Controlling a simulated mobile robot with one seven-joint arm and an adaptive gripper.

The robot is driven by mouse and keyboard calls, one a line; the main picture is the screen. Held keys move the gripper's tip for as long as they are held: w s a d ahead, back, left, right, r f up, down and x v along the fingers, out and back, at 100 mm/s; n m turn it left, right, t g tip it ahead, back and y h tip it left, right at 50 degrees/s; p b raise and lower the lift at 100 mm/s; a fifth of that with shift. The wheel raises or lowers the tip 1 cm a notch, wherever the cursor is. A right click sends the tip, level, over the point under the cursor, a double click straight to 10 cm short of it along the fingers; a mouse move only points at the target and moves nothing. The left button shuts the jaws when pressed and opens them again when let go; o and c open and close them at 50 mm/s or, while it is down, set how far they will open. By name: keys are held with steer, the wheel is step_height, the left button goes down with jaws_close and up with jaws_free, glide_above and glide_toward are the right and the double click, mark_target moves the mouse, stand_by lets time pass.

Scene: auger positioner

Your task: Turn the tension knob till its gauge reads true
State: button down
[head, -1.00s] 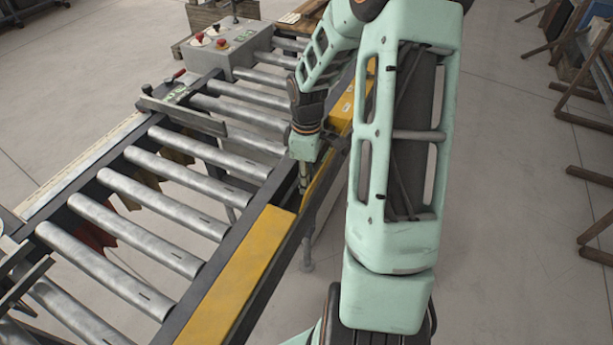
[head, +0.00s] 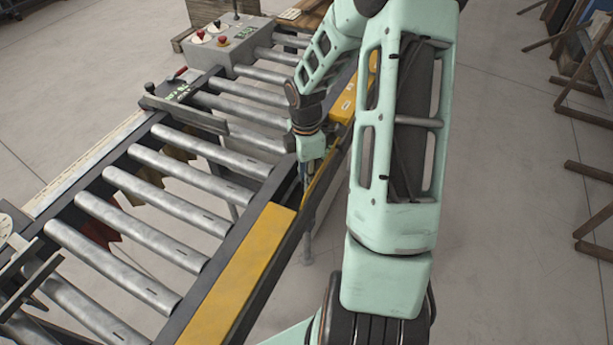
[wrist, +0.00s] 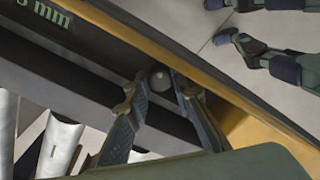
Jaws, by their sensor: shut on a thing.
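My gripper (head: 307,182) reaches down at the yellow side rail of the roller conveyor in the head view. In the wrist view its two fingers (wrist: 158,80) close around a small round grey knob (wrist: 160,76), the only such knob in sight, set in a dark recess beside the yellow rail. In the head view the knob is hidden behind my gripper and arm. A dark panel with pale green characters ending in "mm" (wrist: 50,13) shows at the upper left of the wrist view. Its leading figures are cut off by the frame edge, so the full reading cannot be told.
The conveyor's steel rollers (head: 165,205) lie left of my gripper. The yellow rail cover (head: 238,275) runs along the near side. A grey control box (head: 232,50) with red and black knobs stands at the far end. Wooden frames stand at right, with open floor between.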

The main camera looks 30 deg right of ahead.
stand_by(0.3)
steer(key=c, duration=1.7)
jaws_free()
steer(key=shift+w+r, duration=0.15)
steer(key=shift+r, duration=3.9)
